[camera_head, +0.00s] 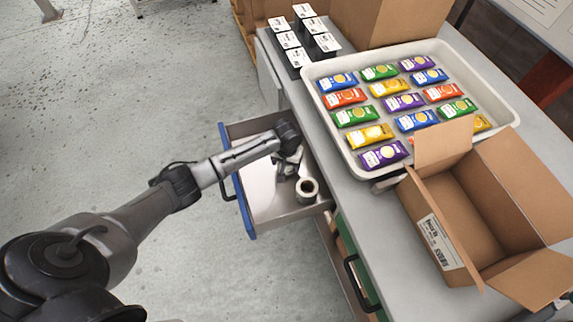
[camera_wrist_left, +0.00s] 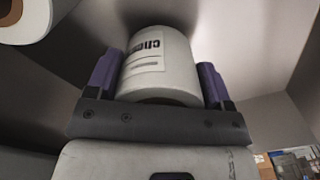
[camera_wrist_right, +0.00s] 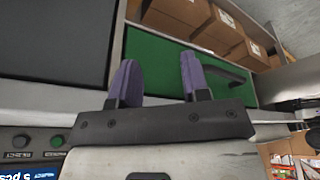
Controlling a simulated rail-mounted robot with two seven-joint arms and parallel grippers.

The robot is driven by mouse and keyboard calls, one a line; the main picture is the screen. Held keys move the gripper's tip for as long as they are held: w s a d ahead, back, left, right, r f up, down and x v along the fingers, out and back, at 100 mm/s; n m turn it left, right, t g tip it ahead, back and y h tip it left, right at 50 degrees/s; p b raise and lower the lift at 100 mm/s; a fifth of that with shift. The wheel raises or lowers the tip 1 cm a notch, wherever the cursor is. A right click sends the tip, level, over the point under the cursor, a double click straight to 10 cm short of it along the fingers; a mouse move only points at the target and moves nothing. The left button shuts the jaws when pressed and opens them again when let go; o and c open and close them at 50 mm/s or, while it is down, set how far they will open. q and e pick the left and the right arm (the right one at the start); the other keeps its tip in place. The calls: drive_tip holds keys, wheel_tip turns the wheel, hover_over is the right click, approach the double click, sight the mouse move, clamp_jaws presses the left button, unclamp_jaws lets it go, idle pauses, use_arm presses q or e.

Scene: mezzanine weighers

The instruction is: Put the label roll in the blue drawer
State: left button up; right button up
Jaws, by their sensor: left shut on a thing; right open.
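The blue drawer (camera_head: 234,181) is pulled open at the left side of the counter. My left gripper (camera_head: 288,165) reaches down inside it. In the left wrist view my left gripper (camera_wrist_left: 160,68) is shut on a white label roll (camera_wrist_left: 165,75) with black print, between its purple fingers. In the head view the arm mostly hides this held roll. I cannot tell whether it touches the drawer floor. A second roll (camera_head: 307,189) with a brown core stands in the drawer beside the gripper; it also shows in the left wrist view (camera_wrist_left: 28,20). My right gripper (camera_wrist_right: 158,75) is open and empty.
A white tray (camera_head: 505,95) with several coloured packets stands on the counter (camera_head: 345,195). An open cardboard box (camera_head: 437,235) is beside it. Black blocks with white labels (camera_head: 290,55) stand behind. A green drawer front (camera_head: 357,270) is below; it shows in the right wrist view (camera_wrist_right: 165,50).

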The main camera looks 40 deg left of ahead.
use_arm(q)
drive_tip(key=shift+f, duration=0.55)
drive_tip(key=shift+f, duration=0.15)
drive_tip(key=o, duration=1)
wheel_tip(320, 180, up, 12)
drive_tip(key=p, duration=0.3)
drive_tip(key=shift+r, duration=0.2)
